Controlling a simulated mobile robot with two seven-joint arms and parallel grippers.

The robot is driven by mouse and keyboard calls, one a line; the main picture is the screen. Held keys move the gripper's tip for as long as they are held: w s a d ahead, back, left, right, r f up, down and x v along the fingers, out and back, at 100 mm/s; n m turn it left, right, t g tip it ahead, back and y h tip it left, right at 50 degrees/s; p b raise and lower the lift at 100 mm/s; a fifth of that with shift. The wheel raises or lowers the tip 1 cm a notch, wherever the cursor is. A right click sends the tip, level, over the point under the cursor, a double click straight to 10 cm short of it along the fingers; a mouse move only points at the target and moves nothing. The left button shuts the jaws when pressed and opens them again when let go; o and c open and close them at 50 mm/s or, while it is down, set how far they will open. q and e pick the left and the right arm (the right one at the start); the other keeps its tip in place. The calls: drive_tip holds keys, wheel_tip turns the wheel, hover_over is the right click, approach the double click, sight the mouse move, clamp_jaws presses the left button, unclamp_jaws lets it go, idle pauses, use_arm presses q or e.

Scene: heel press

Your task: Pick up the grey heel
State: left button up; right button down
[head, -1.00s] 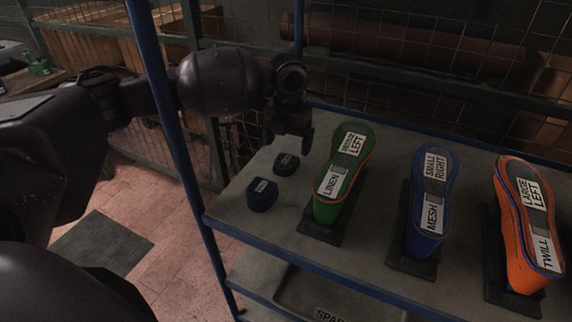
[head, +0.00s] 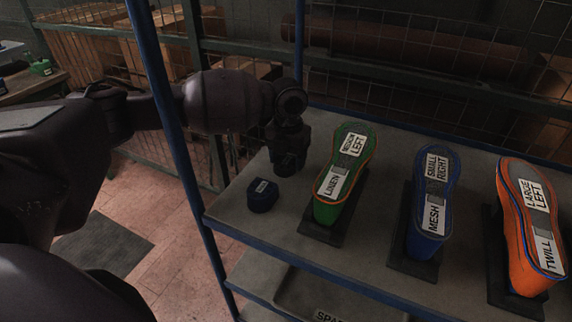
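The grey heel (head: 286,168) is a small dark block on the shelf, left of the green shoe. My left gripper (head: 289,160) is down over it and hides most of it. I cannot tell whether the fingers are open around the heel or shut on it. A dark blue heel (head: 263,196) with a small label sits just in front of it, apart from the gripper. My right gripper is out of view.
A green shoe form (head: 325,211) stands close to the right of my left gripper. A blue one (head: 420,243) and an orange one (head: 520,262) stand further right. A blue shelf post (head: 172,130) rises in front of my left arm.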

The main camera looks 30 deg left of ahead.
use_arm(q)
drive_tip(key=shift+c, duration=0.8)
drive_tip(key=shift+r, duration=0.1)
